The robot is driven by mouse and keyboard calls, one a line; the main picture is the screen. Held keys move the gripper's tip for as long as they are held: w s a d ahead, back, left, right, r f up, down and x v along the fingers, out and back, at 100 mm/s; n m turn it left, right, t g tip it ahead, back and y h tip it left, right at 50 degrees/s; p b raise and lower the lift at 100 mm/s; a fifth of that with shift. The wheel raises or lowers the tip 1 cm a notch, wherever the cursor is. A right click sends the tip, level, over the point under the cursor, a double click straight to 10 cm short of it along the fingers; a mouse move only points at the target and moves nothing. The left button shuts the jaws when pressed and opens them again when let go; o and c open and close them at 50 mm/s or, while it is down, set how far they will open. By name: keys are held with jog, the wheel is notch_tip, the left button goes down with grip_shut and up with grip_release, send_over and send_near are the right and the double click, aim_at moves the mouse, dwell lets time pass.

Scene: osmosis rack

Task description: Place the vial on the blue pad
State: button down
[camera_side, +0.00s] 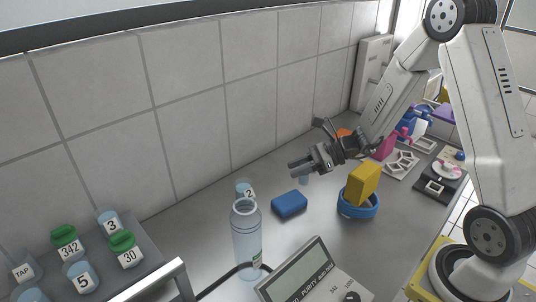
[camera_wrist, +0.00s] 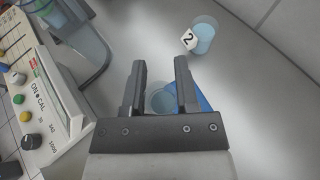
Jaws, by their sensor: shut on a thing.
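A small clear vial with pale blue contents (camera_side: 304,179) hangs just under my gripper (camera_side: 297,166) in the side view, mostly hidden by the fingers. In the wrist view the vial (camera_wrist: 160,101) is between the two dark fingers of my gripper (camera_wrist: 160,75), which are shut on it. The blue pad (camera_side: 289,204) lies on the grey bench, below and slightly left of the vial in the side view. In the wrist view part of the pad (camera_wrist: 204,101) shows behind the right finger. The vial looks raised above the bench, apart from the pad.
A vial labelled 2 (camera_side: 245,188) and a tall clear bottle (camera_side: 247,240) stand left of the pad. A blue bowl (camera_side: 358,206) with a yellow sponge (camera_side: 363,184) is to the right. A purity meter (camera_side: 305,272) is in front. Several labelled jars stand on a tray at left.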

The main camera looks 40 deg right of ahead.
jog(key=shift+w+f, duration=1)
jog(key=shift+f, duration=0.2)
jog(key=shift+w+f, duration=1)
jog(key=shift+f, duration=0.2)
jog(key=shift+w+f, duration=0.15)
jog(key=shift+f, duration=0.05)
jog(key=shift+w+f, duration=0.1)
jog(key=shift+f, duration=0.2)
jog(key=shift+d+f, duration=0.1)
jog(key=shift+f, duration=1.25)
jog(key=shift+f, duration=0.1)
jog(key=shift+c, duration=1.8)
grip_release()
